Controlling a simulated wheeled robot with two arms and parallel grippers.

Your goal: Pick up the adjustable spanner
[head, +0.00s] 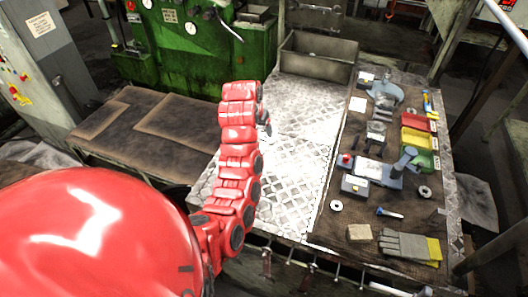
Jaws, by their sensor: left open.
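I cannot surely pick out the adjustable spanner. A small dark tool (437,216) lies at the right edge of the brown mat, too small to tell its kind. Several long metal tools hang along the bench's front edge, one of them (266,262) below my left arm. My red left arm rises from the lower left over the bench's left side. My left gripper (266,123) is mostly hidden behind the arm's end, above the bare metal plate, open and well left of the mat. My right gripper is not in view.
The brown mat (330,228) carries gauges, a small vise (376,132), red, yellow and green bins (419,138), a bolt (390,213), rings and gloves (410,246). A metal trough (318,60) stands behind. The chequered plate (290,150) is clear.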

